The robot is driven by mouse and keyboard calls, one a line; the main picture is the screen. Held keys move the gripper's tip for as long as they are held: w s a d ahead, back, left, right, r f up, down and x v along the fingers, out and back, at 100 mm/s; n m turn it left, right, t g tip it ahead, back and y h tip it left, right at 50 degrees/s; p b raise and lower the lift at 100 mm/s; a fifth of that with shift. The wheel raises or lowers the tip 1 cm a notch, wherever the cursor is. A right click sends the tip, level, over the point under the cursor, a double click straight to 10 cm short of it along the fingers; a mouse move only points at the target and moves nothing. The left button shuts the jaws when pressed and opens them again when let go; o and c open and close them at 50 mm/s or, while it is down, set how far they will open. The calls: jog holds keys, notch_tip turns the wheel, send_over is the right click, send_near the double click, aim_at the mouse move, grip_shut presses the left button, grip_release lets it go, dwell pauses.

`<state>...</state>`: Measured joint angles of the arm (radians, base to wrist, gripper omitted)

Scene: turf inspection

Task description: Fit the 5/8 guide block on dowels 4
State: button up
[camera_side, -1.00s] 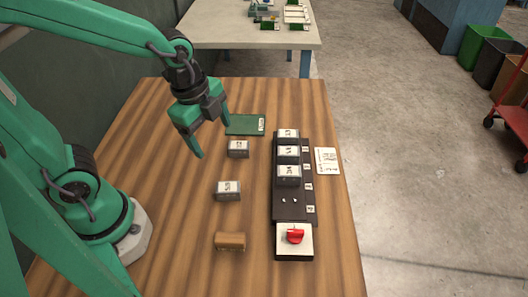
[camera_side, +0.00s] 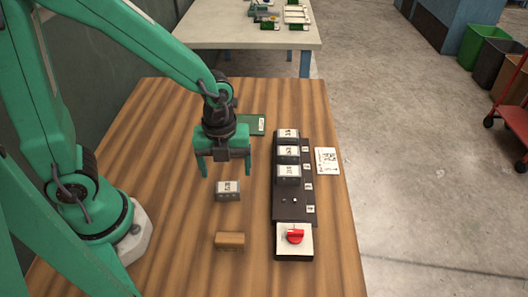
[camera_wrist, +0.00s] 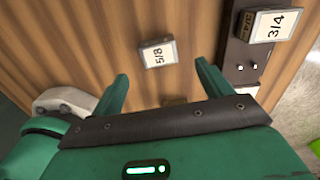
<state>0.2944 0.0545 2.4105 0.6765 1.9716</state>
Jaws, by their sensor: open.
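The 5/8 guide block (camera_side: 228,191), grey with a white label, sits on the wooden table left of the dark rail. Its 5/8 label reads clearly in the wrist view (camera_wrist: 158,53). My gripper (camera_side: 225,173) is open and empty above and slightly behind the block; in the wrist view its fingers (camera_wrist: 162,71) stand apart, with the block beyond and between their tips.
The dark rail (camera_side: 290,212) carries three labelled blocks; the nearest reads 3/4 (camera_wrist: 272,25). A white box with a red knob (camera_side: 295,237) stands at its near end. A brown block (camera_side: 230,240), a card (camera_side: 325,160) and a green sheet (camera_side: 258,124) lie around.

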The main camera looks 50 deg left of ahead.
aim_at(228, 187)
jog(key=shift+f, duration=1.2)
jog(key=shift+f, duration=0.1)
jog(key=shift+a+f, duration=0.1)
jog(key=shift+f, duration=2.4)
jog(key=c, duration=1.1)
jog(key=shift+c, duration=0.2)
jog(key=shift+r, duration=0.1)
jog(key=shift+r, duration=1.75)
jog(key=s+d+r, duration=0.7)
jog(key=s+d, duration=0.1)
jog(key=shift+s+r, duration=0.15)
jog(key=shift+s, duration=0.15)
